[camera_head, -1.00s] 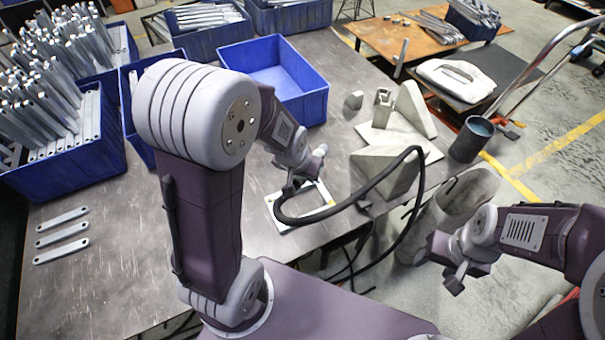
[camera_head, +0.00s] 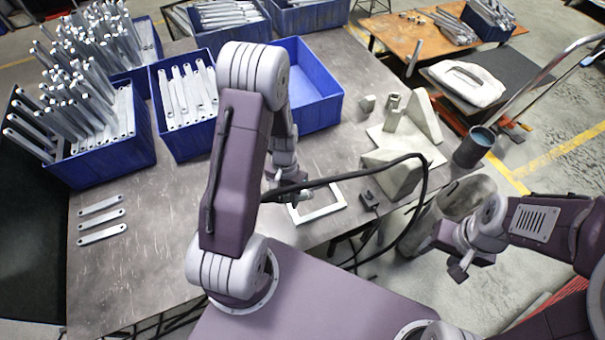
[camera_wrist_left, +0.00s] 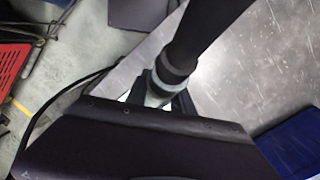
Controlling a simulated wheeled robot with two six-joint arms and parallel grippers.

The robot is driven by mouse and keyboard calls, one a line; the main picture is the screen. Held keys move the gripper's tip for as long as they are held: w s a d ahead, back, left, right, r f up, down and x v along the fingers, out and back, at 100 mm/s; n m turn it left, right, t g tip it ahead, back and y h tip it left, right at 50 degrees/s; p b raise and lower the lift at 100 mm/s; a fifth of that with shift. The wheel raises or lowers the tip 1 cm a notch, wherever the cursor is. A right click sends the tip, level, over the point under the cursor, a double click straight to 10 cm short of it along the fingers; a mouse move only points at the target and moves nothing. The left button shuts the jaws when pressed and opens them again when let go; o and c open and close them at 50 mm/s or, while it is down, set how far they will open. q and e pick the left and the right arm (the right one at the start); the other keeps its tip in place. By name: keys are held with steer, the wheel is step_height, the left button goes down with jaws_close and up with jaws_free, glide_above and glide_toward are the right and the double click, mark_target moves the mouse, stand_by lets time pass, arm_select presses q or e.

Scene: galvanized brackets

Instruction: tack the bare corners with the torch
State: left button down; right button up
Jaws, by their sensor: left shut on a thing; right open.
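A pale rectangular frame (camera_head: 330,208) lies flat on the metal table near its front edge. My left gripper (camera_head: 287,190) is over the frame's left back side, shut on the dark torch (camera_head: 272,196), whose black hose runs off to the right. In the left wrist view the torch (camera_wrist_left: 205,35) is a thick dark cylinder with a grey collar; its tip and the corner beneath are hidden. My right gripper (camera_head: 457,262) is open and empty, off the table's right side.
A pale block fixture (camera_head: 392,172) stands right of the frame, with the hose (camera_head: 350,176) looping past it. Blue bins (camera_head: 310,110) line the back. Three flat bars (camera_head: 102,221) lie at the left, with clear table (camera_head: 150,265) around them.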

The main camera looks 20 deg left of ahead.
mark_target(276, 202)
arm_select(q)
steer(key=shift+n+g, duration=0.5)
steer(key=shift+g, duration=0.4)
steer(key=s+p, duration=0.1)
steer(key=s+a+r+p, duration=0.1)
steer(key=s, duration=0.1)
steer(key=s+r+p, duration=0.1)
steer(key=p, duration=0.1)
steer(key=shift+s+a+r, duration=0.15)
steer(key=shift+s, duration=0.1)
arm_select(e)
step_height(276, 202, up, 7)
arm_select(q)
steer(key=shift+s+a+f+h, duration=0.1)
steer(key=shift+f+h, duration=0.1)
steer(key=shift+h, duration=0.1)
step_height(276, 202, down, 6)
steer(key=b, duration=0.6)
arm_select(e)
step_height(276, 202, down, 6)
steer(key=shift+f, duration=0.2)
arm_select(q)
steer(key=shift+f+b, duration=0.3)
steer(key=shift+f, duration=0.15)
arm_select(e)
steer(key=shift+f, duration=0.25)
steer(key=shift+s, duration=0.1)
steer(key=shift+r, duration=0.1)
